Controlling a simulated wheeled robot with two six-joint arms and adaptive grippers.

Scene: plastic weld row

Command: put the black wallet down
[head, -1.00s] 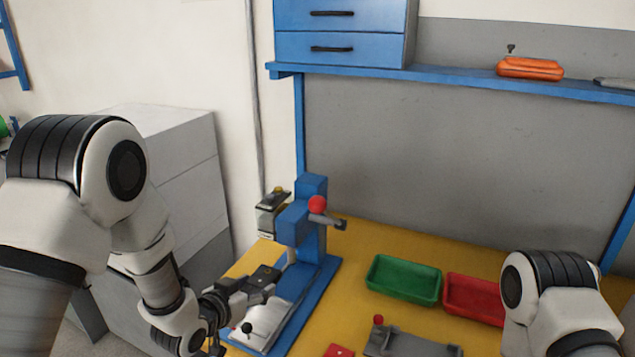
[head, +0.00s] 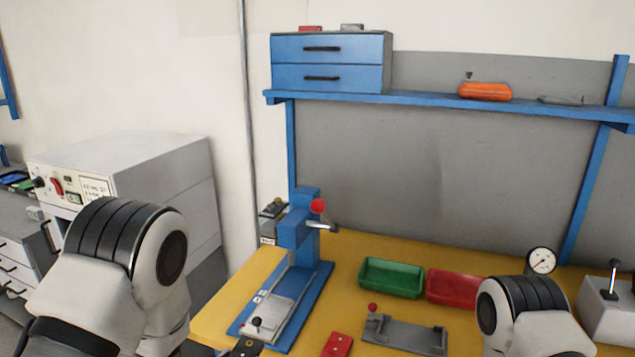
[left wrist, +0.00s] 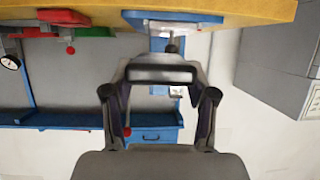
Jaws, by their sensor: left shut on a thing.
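The black wallet (head: 245,347) shows only in part at the bottom edge of the head view, in front of the blue press base. In the left wrist view, which is upside down, the wallet (left wrist: 160,74) is a dark flat piece between the fingertips of my left gripper (left wrist: 160,82). The left gripper is shut on it and holds it off the table, near the table's front edge. The gripper itself is below the head view. My right gripper is out of view; only part of that arm shows.
A blue press (head: 305,232) with a red knob stands on the yellow table (head: 232,298). Green (head: 391,279) and red (head: 452,287) trays, a grey fixture (head: 405,336) and a red piece (head: 337,345) lie to its right. A white cabinet (head: 130,175) stands left.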

